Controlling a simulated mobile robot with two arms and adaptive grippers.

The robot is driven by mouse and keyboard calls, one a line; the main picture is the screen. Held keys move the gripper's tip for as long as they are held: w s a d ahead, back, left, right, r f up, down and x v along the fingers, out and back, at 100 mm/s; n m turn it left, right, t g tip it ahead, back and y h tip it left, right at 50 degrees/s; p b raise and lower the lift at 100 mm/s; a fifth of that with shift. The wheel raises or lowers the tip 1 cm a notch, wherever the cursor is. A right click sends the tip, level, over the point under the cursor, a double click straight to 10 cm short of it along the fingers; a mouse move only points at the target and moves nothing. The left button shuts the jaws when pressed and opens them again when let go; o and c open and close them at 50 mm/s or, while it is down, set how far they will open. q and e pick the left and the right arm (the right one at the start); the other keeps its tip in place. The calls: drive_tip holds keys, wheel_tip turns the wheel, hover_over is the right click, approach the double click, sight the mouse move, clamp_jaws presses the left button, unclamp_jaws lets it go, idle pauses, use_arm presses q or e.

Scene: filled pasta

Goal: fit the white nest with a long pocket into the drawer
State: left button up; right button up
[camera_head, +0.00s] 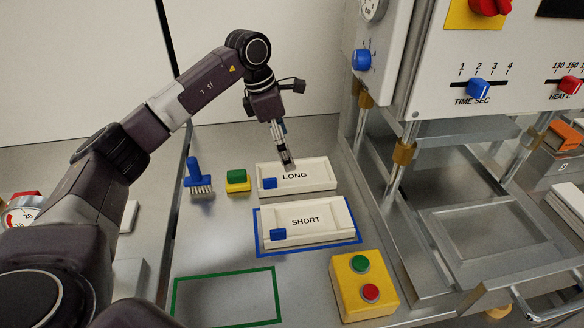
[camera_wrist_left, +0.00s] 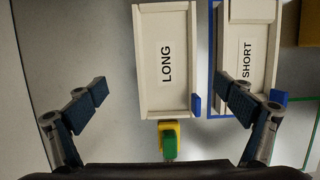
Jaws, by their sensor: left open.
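The white nest marked LONG (camera_head: 316,178) lies flat on the steel table, with a blue tab at its left end. It also shows in the left wrist view (camera_wrist_left: 160,95). My left gripper (camera_head: 287,160) is over its far side, fingers pointing down. In the wrist view the fingers (camera_wrist_left: 162,90) are spread wide, empty, on either side of the LONG nest. Contact cannot be told. A second white nest marked SHORT (camera_head: 325,230) lies nearer, inside a blue outline. The metal drawer (camera_head: 440,218), with a rectangular recess, is at the right beneath the press. My right gripper is out of view.
A blue brush (camera_head: 198,175) and a green-and-yellow block (camera_head: 238,180) stand left of the LONG nest. A yellow button box (camera_head: 363,287) is at the front. An empty green outline (camera_head: 225,297) lies front left. Press posts (camera_head: 401,158) rise between nests and drawer.

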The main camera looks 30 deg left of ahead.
sight(296, 176)
use_arm(q)
drive_tip(key=shift+s+d+f, duration=0.15)
drive_tip(key=shift+d+f, duration=0.3)
drive_tip(key=shift+f, duration=0.4)
drive_tip(key=p+x, duration=0.1)
drive_tip(key=x, duration=0.3)
drive_tip(key=shift+s+d+f+p, duration=0.1)
drive_tip(key=shift+s+f+p, duration=0.05)
drive_tip(key=shift+f+p, duration=0.2)
drive_tip(key=shift+f, duration=0.25)
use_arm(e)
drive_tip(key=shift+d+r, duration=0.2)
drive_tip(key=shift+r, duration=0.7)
use_arm(q)
drive_tip(key=shift+c, duration=0.5)
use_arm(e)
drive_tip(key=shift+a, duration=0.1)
use_arm(q)
drive_tip(key=c, duration=1.2)
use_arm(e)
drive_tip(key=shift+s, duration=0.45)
use_arm(q)
drive_tip(key=shift+r, duration=0.1)
